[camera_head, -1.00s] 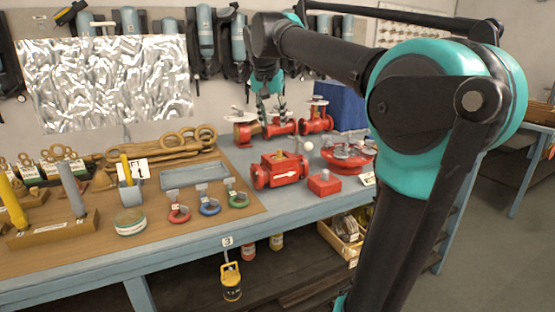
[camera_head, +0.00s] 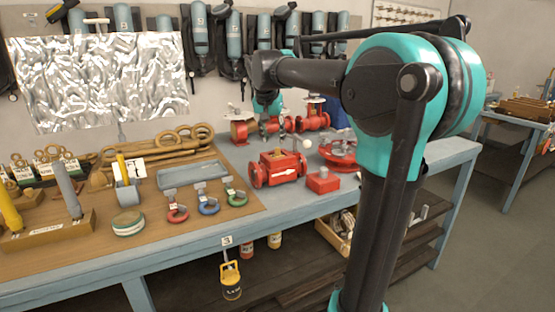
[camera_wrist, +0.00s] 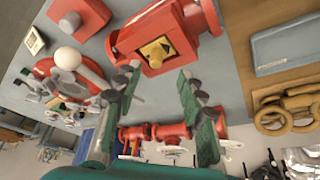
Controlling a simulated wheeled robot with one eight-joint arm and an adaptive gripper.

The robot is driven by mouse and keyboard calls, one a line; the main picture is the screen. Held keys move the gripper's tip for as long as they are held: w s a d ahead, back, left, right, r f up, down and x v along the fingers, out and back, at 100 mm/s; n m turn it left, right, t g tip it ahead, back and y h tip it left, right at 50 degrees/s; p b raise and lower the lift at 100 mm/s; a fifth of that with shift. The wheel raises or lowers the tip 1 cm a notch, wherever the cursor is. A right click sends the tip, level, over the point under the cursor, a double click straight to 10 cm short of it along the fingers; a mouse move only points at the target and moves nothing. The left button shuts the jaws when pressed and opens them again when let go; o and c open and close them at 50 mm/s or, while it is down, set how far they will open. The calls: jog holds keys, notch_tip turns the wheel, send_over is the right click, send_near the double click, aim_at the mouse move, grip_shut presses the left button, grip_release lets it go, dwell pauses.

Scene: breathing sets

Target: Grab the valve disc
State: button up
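A red round part (camera_head: 340,152) with grey metal on top lies at the right of the blue-grey bench; it may be the valve disc, but I cannot tell for sure. It also shows at the left of the wrist view (camera_wrist: 45,70). In the head view, my gripper (camera_head: 276,124) hangs just behind the valve body.
A red block (camera_head: 322,181) and a white ball (camera_head: 305,144) are near the valve body. Red valves (camera_head: 313,121) stand at the back. Coloured shackles (camera_head: 208,204) and a grey tray (camera_head: 192,174) lie to the left. The front bench strip is fairly clear.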

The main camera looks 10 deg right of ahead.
aim_at(277, 148)
jog(key=shift+d+x, duration=0.15)
jog(key=shift+x, duration=1.2)
jog(key=shift+d+x, duration=0.15)
jog(key=shift+x, duration=1.2)
jog(key=shift+c, duration=0.4)
jog(key=shift+r, duration=0.1)
grip_shut()
